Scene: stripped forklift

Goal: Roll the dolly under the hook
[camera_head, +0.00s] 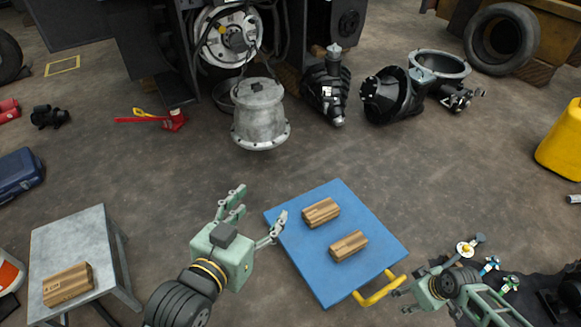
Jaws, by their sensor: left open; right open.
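The dolly (312,262) is a flat blue platform with a yellow handle (381,290) at its lower right edge. Two wooden blocks (321,212) (348,246) lie on it. A grey metal housing (260,118) hangs by a chain in front of the forklift, beyond the dolly; the hook itself is hard to make out near the chain's top. My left gripper (254,214) is open and empty beside the dolly's left edge. My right gripper (401,300) is open next to the yellow handle, and I cannot tell whether it touches it.
A grey metal table (72,240) with a wooden block (68,285) stands at the left. Dark machine parts (327,88) (392,95) lie beyond the dolly to the right. A red jack (172,121) lies left of the housing. Floor between dolly and housing is clear.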

